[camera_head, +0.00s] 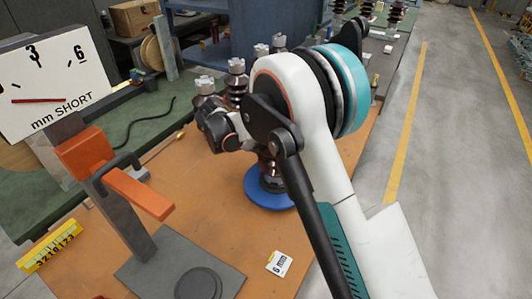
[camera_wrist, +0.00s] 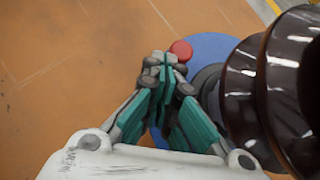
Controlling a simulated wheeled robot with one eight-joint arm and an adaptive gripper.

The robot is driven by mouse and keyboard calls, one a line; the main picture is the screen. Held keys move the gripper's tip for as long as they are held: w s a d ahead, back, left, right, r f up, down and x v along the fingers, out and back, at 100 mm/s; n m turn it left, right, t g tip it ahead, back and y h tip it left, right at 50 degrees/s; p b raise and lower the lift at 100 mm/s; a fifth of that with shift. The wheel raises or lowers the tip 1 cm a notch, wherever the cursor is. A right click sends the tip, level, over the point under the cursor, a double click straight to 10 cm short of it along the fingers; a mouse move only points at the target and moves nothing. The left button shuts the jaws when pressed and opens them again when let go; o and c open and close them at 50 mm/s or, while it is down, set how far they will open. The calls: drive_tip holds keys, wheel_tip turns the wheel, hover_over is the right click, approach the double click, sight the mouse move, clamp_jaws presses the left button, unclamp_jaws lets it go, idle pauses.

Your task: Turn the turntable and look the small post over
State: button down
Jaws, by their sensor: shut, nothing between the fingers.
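The blue round turntable (camera_head: 268,198) lies on the orange-brown bench top, and it also shows in the wrist view (camera_wrist: 208,45). The small post (camera_head: 268,172), dark brown and ribbed, stands on it, mostly hidden behind my arm in the head view. In the wrist view the post's glossy brown sheds (camera_wrist: 285,80) fill the right side. A red knob (camera_wrist: 181,50) sits at the turntable's edge. My gripper (camera_wrist: 165,62) is shut and empty, its tips beside the knob on the left; I cannot tell whether they touch it. My arm hides the gripper's tips in the head view.
A dial (camera_head: 50,75) marked "mm SHORT" and an orange clamp stand (camera_head: 115,180) are at left. A "6 mm" card (camera_head: 279,263) lies in front of the turntable. A yellow number strip (camera_head: 50,245) lies at the left edge. Several posts with metal caps (camera_head: 236,75) stand behind.

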drive_tip(key=shift+w+d+m+g, duration=0.1)
drive_tip(key=shift+d+m+g, duration=0.4)
drive_tip(key=shift+d+m, duration=0.1)
idle(0.4)
